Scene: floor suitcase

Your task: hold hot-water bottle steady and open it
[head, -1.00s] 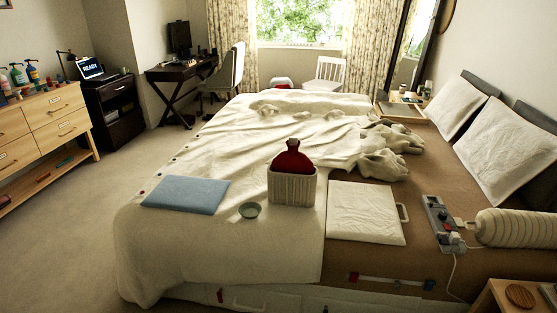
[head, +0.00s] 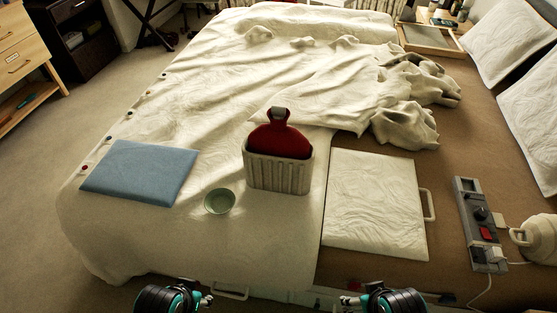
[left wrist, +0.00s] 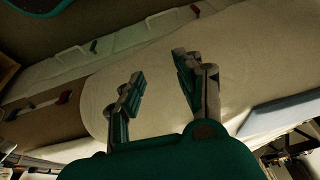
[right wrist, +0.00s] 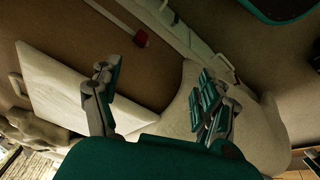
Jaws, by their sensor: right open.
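A red hot-water bottle (head: 279,138) stands upright in a white ribbed holder (head: 278,172) on the bed. Its grey stopper (head: 279,115) shows at the top, and its lower part is hidden in the holder. My right gripper (head: 347,301) is at the bottom edge of the head view, in front of the bed, open and empty. In the right wrist view its fingers (right wrist: 158,100) are spread apart. My left gripper (head: 208,301) is likewise low at the front of the bed. In the left wrist view its fingers (left wrist: 157,82) are apart with nothing between them. Neither gripper touches the bottle.
Rumpled bedding (head: 415,95) lies behind.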

